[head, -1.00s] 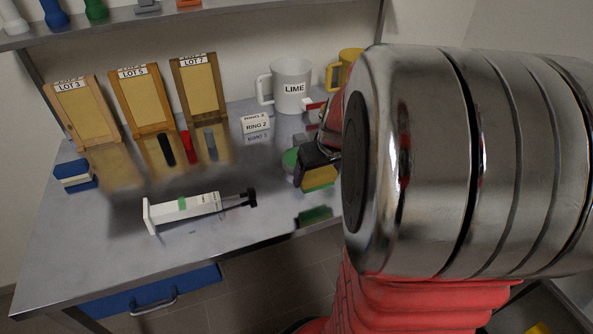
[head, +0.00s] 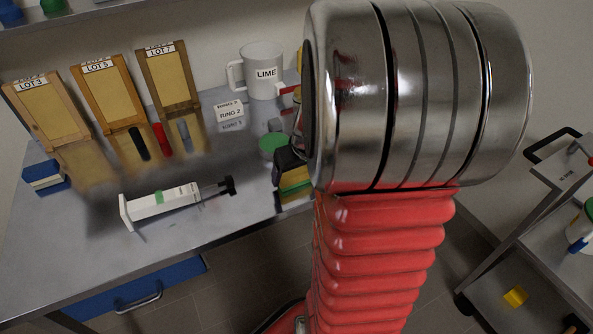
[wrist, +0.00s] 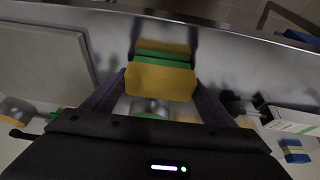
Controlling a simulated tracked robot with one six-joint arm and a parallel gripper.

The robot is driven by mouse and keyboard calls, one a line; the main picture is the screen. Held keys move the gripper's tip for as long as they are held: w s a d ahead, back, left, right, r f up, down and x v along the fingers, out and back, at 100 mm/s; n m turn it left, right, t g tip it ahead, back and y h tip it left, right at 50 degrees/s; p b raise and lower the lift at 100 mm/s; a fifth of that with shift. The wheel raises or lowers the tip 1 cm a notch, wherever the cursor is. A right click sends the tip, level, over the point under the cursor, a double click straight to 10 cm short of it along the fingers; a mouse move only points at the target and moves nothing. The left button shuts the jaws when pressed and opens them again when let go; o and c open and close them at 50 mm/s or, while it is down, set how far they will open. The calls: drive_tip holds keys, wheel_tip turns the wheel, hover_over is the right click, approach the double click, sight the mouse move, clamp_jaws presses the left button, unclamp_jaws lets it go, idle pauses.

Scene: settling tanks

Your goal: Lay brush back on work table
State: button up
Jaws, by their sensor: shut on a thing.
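The brush (head: 297,181), a yellow block with a green layer, is held near the right front edge of the steel work table (head: 75,262). My gripper (wrist: 158,88) is shut on it, with a dark finger on each side in the wrist view. There the brush (wrist: 160,80) shows its yellow face, with green and more yellow beyond it, probably partly a reflection in the steel. The brush is low, close over or touching the tabletop; I cannot tell which. My arm hides much of the gripper in the head view.
A white syringe-like tool (head: 165,203) lies left of the brush. A green round thing (head: 272,145) is close behind. The LIME mug (head: 263,72), RING 2 block (head: 230,113), lot boards (head: 110,92) and blue-white block (head: 45,178) stand farther off. A trolley (head: 545,225) is at right.

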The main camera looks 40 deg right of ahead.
drive_tip(key=o, duration=1.1)
drive_tip(key=v, duration=1.2)
